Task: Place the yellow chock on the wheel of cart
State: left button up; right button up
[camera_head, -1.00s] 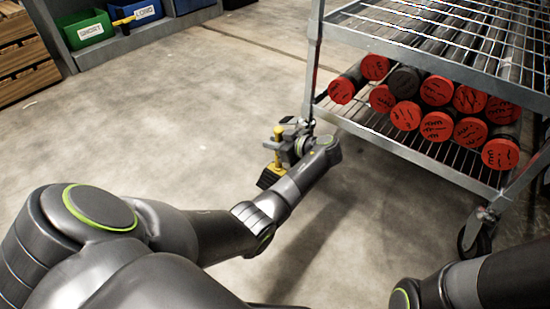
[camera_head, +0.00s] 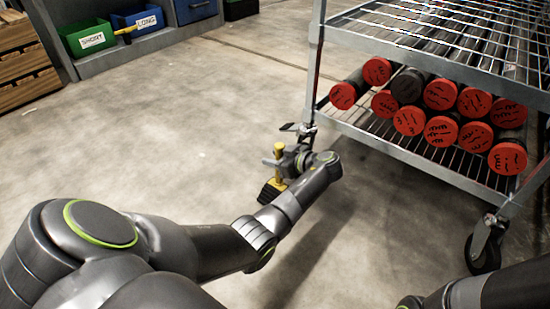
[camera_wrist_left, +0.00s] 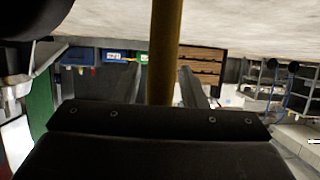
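The yellow chock (camera_head: 270,192) has a dark ribbed face and an upright yellow handle. It is at my left gripper (camera_head: 284,163), which appears closed around the handle. The chock is close to the floor, just left of and in front of the cart's near-left leg. The wire cart (camera_head: 400,150) has a caster wheel (camera_head: 484,250) at its near-right corner. The near-left caster (camera_head: 305,132) is mostly hidden behind my gripper. My right gripper is out of view.
Red-capped tubes (camera_head: 409,119) lie on the cart's lower shelf. A green bin (camera_head: 90,37) and a blue bin (camera_head: 140,20) stand at the back left, near wooden crates (camera_head: 25,75). The concrete floor left of the cart is clear.

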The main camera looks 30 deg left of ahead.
pick_arm(q)
jog(key=shift+o, duration=0.2)
jog(key=shift+r, duration=0.1)
jog(key=shift+d+r+p, duration=0.1)
jog(key=shift+r+p, duration=0.1)
jog(key=shift+p, duration=0.1)
jog(key=p+v, duration=0.6)
jog(key=v, duration=0.5)
jog(key=shift+d, duration=0.4)
